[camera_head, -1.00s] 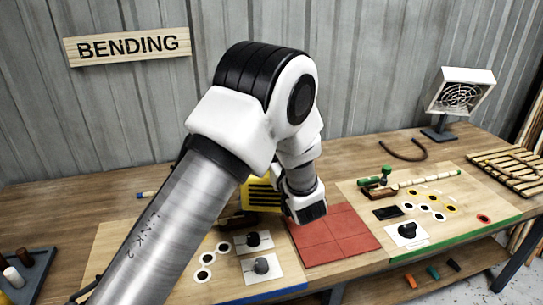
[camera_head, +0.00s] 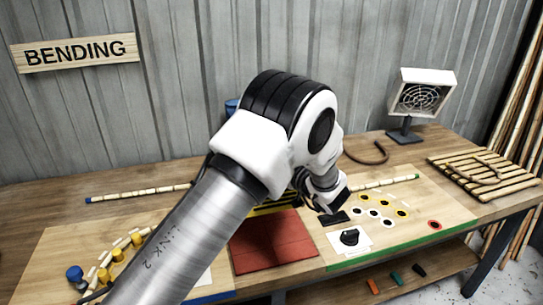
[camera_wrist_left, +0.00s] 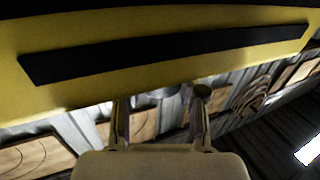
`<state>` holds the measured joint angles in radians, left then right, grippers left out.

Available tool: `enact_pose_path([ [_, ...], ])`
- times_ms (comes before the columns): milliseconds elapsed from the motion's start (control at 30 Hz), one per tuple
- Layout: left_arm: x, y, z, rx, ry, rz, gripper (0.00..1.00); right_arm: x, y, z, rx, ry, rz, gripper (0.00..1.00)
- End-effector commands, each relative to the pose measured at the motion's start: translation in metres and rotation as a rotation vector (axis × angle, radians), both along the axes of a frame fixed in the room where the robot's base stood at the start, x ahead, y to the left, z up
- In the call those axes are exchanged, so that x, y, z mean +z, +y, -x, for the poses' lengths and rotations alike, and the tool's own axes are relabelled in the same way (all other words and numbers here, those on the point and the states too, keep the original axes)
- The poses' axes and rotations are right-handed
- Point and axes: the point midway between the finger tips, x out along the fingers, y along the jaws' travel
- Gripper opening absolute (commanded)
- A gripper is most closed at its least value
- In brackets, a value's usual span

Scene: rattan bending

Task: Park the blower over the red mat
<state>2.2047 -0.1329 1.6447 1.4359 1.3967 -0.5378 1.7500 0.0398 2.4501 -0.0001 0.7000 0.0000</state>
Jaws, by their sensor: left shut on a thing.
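The red mat (camera_head: 272,243) lies flat on the workbench, partly in shadow toward its back edge. The yellow and black blower (camera_head: 278,208) shows just behind the mat's back edge, mostly hidden by my left arm. In the left wrist view the blower's yellow body with a black band (camera_wrist_left: 165,55) fills the top of the picture. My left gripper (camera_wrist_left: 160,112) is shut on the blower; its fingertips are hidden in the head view. I cannot tell how high the blower is above the bench. My right gripper is not in view.
A white fan heater (camera_head: 420,92) stands at the back right, near a slatted rattan rack (camera_head: 480,175). Yellow pegs (camera_head: 118,255) stand on the left board.

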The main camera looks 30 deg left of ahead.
Motion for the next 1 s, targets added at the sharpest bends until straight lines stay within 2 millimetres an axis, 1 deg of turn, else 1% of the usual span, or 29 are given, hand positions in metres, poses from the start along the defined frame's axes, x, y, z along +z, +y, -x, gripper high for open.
enact_pose_path([
  [133,0.0,0.0,0.0,0.001,-0.001,0.001,0.0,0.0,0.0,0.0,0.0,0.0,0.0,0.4],
  [167,0.0,0.0,0.0,0.0,-0.001,0.001,0.47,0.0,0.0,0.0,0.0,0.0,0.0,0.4],
  [200,0.0,0.0,0.0,0.0,-0.002,0.002,0.61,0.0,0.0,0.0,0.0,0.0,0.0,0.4],
  [233,0.0,0.0,0.0,0.0,-0.002,0.002,0.66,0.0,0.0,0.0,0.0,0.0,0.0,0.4],
  [500,0.0,0.0,0.0,-0.001,-0.002,0.001,0.66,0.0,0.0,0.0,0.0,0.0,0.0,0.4],
  [567,0.001,-0.003,0.0,-0.002,-0.001,-0.001,0.66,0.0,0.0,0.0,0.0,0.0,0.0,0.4],
  [667,0.001,-0.015,0.004,-0.004,-0.002,-0.002,0.66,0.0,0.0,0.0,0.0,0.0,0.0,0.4],
  [800,0.001,-0.043,0.012,-0.006,-0.002,-0.003,0.66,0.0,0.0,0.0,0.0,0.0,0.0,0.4],
  [900,0.001,-0.061,0.018,-0.004,-0.002,-0.002,0.66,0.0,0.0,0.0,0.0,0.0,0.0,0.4],
  [1000,0.0,-0.07,0.022,-0.002,-0.001,-0.001,0.66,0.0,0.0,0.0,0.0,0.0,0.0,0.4],
])
